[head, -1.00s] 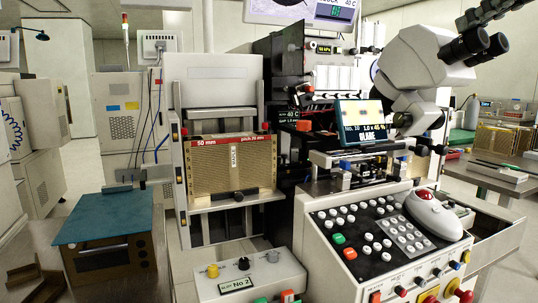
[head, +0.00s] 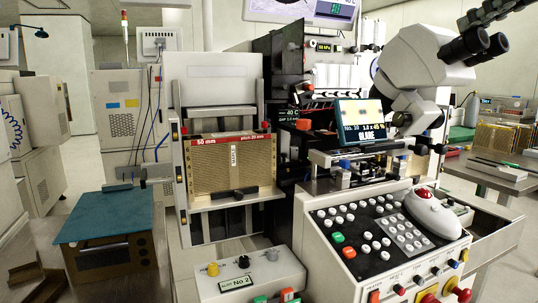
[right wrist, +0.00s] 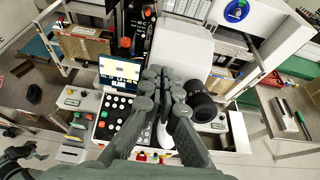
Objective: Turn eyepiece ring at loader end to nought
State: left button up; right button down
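The white stereo microscope (head: 425,60) stands at the upper right in the head view, with two black eyepieces. The left one (head: 466,47) is on the side of the loader with the brown magazine (head: 215,165); the other (head: 497,45) is to its right. Ring marks are too small to read. My right gripper (head: 462,22) is above the left eyepiece, apart from it. In the right wrist view its fingers (right wrist: 160,74) look closed together with nothing between them, and a black eyepiece (right wrist: 203,102) is just to their right. A dark gripper, seemingly my left one (right wrist: 22,156), shows small at lower left.
Below the microscope are a small screen (head: 361,122) and a sloped button panel (head: 365,228) with a white mouse-like control (head: 432,213). A switch box marked No 2 (head: 248,275) stands in front. Room above the panel is clear.

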jog(key=shift+w+a+r, duration=0.1)
jog(key=shift+w+r, duration=0.15)
jog(key=shift+s+r, duration=0.1)
jog(key=shift+s, duration=0.05)
jog(key=v, duration=0.6)
dwell(0.4)
